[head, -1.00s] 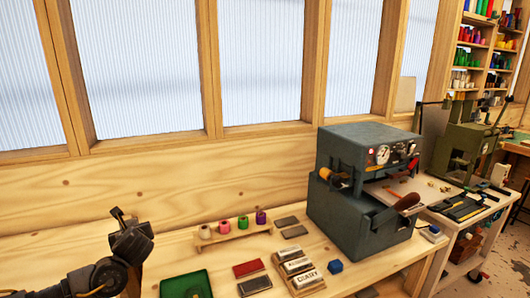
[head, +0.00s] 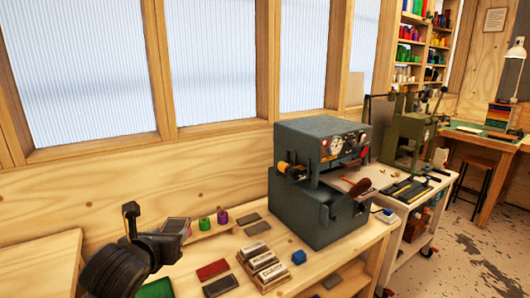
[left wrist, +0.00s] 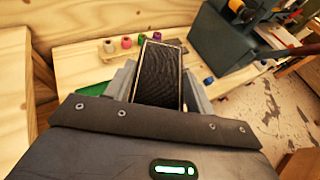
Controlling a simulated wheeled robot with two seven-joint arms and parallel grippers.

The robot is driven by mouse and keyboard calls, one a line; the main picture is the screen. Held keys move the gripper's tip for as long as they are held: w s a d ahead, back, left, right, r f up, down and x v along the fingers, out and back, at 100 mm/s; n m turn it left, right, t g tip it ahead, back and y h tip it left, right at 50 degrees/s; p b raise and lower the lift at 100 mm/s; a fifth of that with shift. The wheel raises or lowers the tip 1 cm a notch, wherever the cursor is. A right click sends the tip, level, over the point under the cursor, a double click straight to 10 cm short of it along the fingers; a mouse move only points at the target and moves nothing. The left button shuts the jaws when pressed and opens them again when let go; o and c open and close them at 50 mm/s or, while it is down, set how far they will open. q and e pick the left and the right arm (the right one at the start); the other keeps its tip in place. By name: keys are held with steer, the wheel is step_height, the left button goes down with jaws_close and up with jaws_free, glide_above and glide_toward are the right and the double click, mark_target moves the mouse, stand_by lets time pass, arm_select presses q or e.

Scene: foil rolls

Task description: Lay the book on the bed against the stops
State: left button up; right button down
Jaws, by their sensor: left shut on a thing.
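My left gripper (head: 152,226) is at the lower left of the head view, above the bench's left part. In the left wrist view a dark, finely ribbed flat block with a thin pale edge, which looks like the book (left wrist: 158,75), stands between its two grey fingers. The gripper is shut on it. The grey-blue press (head: 318,180) stands on the bench to the right, well apart from the gripper. It also shows at the top right of the left wrist view (left wrist: 222,45). Its pale bed (head: 352,186) is partly hidden by the press, and I cannot make out the stops. My right gripper is not in view.
A rack with coloured foil rolls (head: 222,217) stands behind the gripper. A tool cart (head: 412,188) stands at right.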

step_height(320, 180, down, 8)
steer(key=b, duration=0.7)
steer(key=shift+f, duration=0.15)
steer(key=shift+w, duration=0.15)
